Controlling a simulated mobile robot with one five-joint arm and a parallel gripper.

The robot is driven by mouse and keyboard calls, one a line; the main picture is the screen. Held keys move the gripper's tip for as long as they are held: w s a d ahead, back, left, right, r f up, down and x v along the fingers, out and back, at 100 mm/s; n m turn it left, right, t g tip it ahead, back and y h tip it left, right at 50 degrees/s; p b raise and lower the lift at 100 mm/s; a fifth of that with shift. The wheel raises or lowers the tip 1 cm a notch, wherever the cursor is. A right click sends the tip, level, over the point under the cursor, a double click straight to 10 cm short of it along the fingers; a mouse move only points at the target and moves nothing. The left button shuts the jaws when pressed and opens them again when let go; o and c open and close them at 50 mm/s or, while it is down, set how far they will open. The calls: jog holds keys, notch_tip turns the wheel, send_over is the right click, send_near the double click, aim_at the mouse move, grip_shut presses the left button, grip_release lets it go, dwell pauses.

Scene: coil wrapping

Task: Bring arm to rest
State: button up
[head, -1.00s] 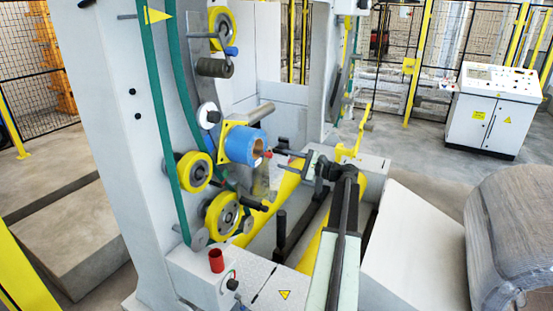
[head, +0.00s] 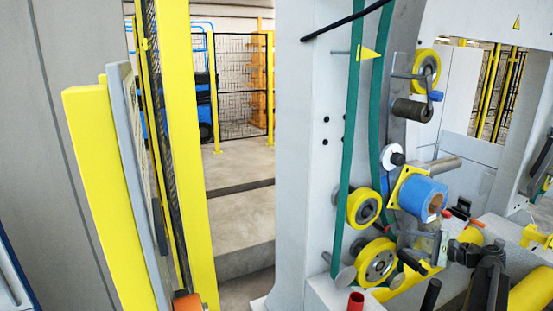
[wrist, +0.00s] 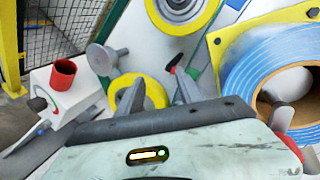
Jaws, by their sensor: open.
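My gripper (head: 408,248) shows in the head view just below the blue coil and right of the lower yellow roller. Its two fingers are apart in the wrist view (wrist: 157,85), with nothing between them. The blue coil (head: 424,194) sits on the machine with its brown core facing right. In the wrist view the coil (wrist: 248,75) is large at the right edge, apart from the fingers. My arm runs down to the lower right of the head view, where it is cut off.
Two yellow rollers, the upper (head: 364,208) and lower (head: 376,263), and green belts (head: 345,130) stand left of the gripper. A red cup (head: 356,301) sits on the machine base. A yellow post (head: 188,150) and a fence (head: 242,85) stand at left; floor lies between.

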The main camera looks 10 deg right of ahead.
jog(key=w+a+f+n+g+b, duration=0.1)
jog(key=a+f+n+g, duration=0.4)
jog(key=a, duration=0.7)
jog(key=w+a+f+n+g+b, duration=0.1)
jog(key=a+f+n+g+b, duration=0.15)
jog(key=a+f, duration=0.75)
jog(key=s+a+f+n+g+h+b, duration=0.1)
jog(key=s+a+f+n+g+h, duration=0.1)
jog(key=a, duration=0.5)
jog(key=s+a+f+n+g+h, duration=0.1)
jog(key=s+a+f+n, duration=0.3)
jog(key=a, duration=0.4)
jog(key=s+a+f+n+g+h+b, duration=0.1)
jog(key=s+a+f+n+g+h, duration=0.1)
jog(key=a, duration=0.6)
jog(key=s+n+h, duration=0.1)
jog(key=s+n, duration=0.1)
jog(key=n, duration=0.1)
jog(key=shift+s+f+g+h+b, duration=0.3)
jog(key=shift+s+f+g+h, duration=0.05)
jog(key=shift+s+f+h, duration=0.05)
jog(key=shift+n, duration=0.25)
